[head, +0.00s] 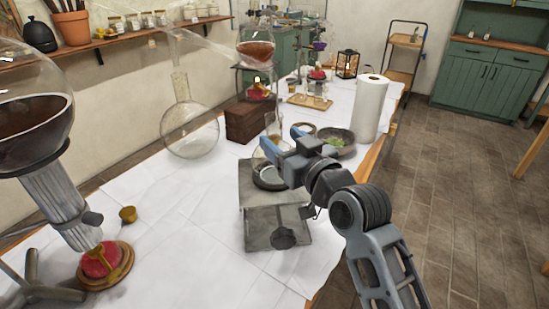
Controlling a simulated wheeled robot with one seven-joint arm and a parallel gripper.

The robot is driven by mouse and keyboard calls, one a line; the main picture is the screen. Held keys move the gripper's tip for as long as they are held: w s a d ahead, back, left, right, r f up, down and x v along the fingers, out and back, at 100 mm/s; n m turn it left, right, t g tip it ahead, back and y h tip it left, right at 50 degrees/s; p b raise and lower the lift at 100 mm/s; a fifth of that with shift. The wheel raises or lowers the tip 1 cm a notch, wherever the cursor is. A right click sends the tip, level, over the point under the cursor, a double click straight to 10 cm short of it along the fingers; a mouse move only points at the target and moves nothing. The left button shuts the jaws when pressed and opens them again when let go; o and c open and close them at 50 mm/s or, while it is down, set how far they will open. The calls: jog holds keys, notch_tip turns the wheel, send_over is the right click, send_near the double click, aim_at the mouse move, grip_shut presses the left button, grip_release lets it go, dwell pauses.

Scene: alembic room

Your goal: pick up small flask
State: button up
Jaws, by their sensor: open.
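A small clear glass flask (265,174) stands upright on the grey metal lab jack (258,222). Its neck rises near my gripper, and part of its right side is hidden behind the gripper. My gripper (282,142) reaches in from the right, with its blue-tipped fingers open at the height of the flask's neck. I cannot tell whether the fingers are around the neck or beside it, or whether they touch the glass.
A large empty round flask (190,132) stands left of the jack. A wooden box (247,119), a dark bowl (338,139) and a paper roll (371,108) stand behind. A burner (104,263) stands front left. White cloth (165,220) is bare left of the jack.

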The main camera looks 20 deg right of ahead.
aim_at(279, 137)
jog(key=shift+w+a+p, duration=0.15)
jog(key=shift+w, duration=0.85)
jog(key=shift+w+a+p, duration=0.1)
jog(key=shift+w+p, duration=0.05)
jog(key=shift+w, duration=0.8)
jog(key=shift+c, duration=0.4)
grip_shut()
